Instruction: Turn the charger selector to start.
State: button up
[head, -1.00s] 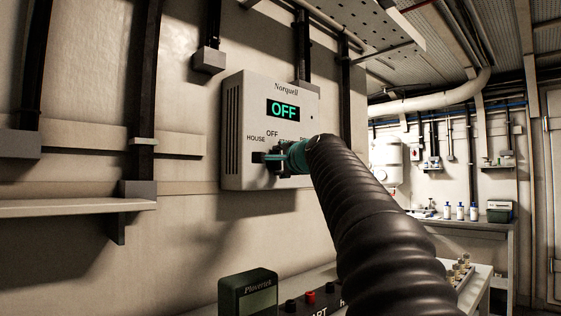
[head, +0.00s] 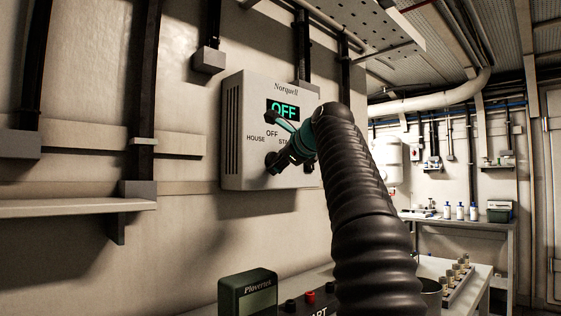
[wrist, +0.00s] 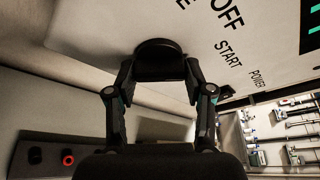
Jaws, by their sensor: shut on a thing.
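The pale Norquell charger box (head: 236,165) is fixed to the wall, and its display (head: 284,110) reads OFF in green. HOUSE, OFF and part of START show on its face in the head view. In the wrist view, OFF, START and POWER labels run down beside the dark round selector knob (wrist: 158,50). My gripper (wrist: 160,74) has one finger on each side of this knob and is shut on it. I cannot tell which label the knob points at.
Below the charger stands a dark Plovertek meter (head: 248,294), beside a panel with a red button (head: 310,297). A wall shelf (head: 75,207) juts out at left. A bench with several bottles (head: 460,212) stands at the far right.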

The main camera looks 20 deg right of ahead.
jog(key=shift+a+m, duration=0.1)
jog(key=shift+m, duration=0.2)
dwell(0.4)
jog(key=o, duration=1.1)
jog(key=shift+o, duration=0.2)
jog(key=v, duration=1.2)
jog(key=shift+w+r, duration=0.1)
jog(key=shift+r, duration=0.05)
